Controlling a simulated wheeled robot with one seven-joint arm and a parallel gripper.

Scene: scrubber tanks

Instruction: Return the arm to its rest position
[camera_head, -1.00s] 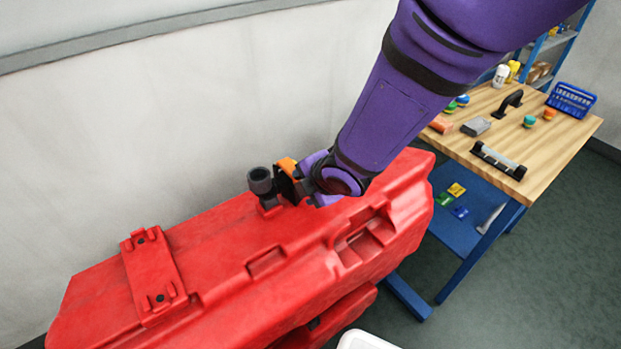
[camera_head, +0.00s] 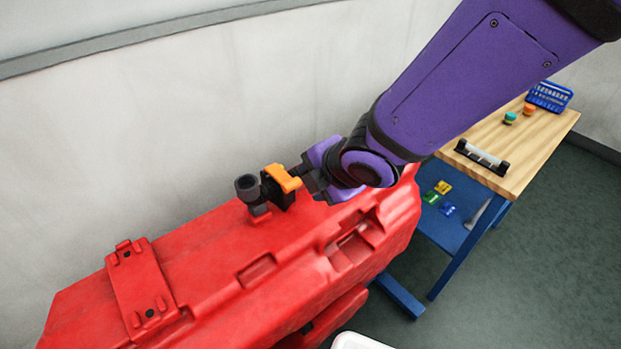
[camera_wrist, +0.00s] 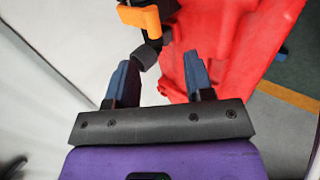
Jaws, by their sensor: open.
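My gripper (camera_head: 308,178) is at the end of my purple arm, just right of a black valve (camera_head: 274,190) with an orange handle (camera_head: 283,178). The valve and its dark round pipe end (camera_head: 247,187) stand on top of the red tank (camera_head: 225,265). In the wrist view, my gripper (camera_wrist: 160,75) has its two blue-grey fingers apart with nothing held between them. The orange handle (camera_wrist: 139,19) and the valve's black pipe lie beyond the fingertips there. The head view does not clearly show the gap between fingers and valve.
A wooden-topped table (camera_head: 535,150) with blue legs stands at the right, holding a blue basket (camera_head: 550,95) and small items. Its lower blue shelf (camera_head: 440,232) holds small coloured pieces. A pale wall (camera_head: 150,130) rises behind the tank. Green floor (camera_head: 560,270) is open at the right.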

